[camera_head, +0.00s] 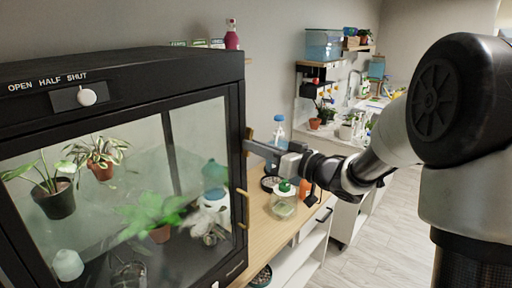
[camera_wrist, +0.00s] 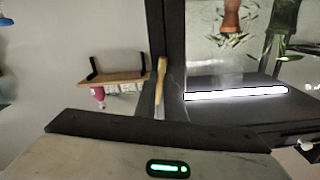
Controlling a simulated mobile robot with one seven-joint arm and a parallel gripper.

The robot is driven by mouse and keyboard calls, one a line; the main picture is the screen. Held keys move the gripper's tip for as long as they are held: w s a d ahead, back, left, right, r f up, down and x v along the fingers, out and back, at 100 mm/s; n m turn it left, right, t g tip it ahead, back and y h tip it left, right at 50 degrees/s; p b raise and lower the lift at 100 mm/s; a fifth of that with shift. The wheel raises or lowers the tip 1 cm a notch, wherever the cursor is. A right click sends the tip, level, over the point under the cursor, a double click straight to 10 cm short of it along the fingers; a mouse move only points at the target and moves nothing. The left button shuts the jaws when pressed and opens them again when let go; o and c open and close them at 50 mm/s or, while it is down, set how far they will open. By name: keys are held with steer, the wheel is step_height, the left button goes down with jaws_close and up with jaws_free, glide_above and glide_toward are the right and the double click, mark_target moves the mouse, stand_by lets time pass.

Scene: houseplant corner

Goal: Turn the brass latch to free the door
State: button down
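The black cabinet's glass door (camera_head: 130,190) looks closed in the head view. A narrow brass piece (camera_head: 249,134), which looks like the latch, stands upright at the door's right edge. It also shows in the wrist view (camera_wrist: 161,72), as a slim bar beside the dark door frame. My gripper (camera_head: 254,147) reaches in from the right, with its tip at the brass piece and partly covering it. I cannot tell whether it touches the piece or whether its fingers are apart. A second brass piece (camera_head: 243,208), like a pull handle, sits lower on the same edge.
Potted plants (camera_head: 60,200) stand behind the glass. Open floor (camera_head: 370,240) lies further right.

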steer(key=n+b, duration=0.2)
steer(key=shift+n, duration=0.4)
steer(key=c, duration=1.8)
jaws_free()
steer(key=shift+c, duration=0.2)
steer(key=shift+d, duration=0.1)
steer(key=v, duration=1.7)
steer(key=shift+b, duration=0.3)
steer(key=shift+s+d, duration=0.1)
steer(key=shift+s, duration=0.05)
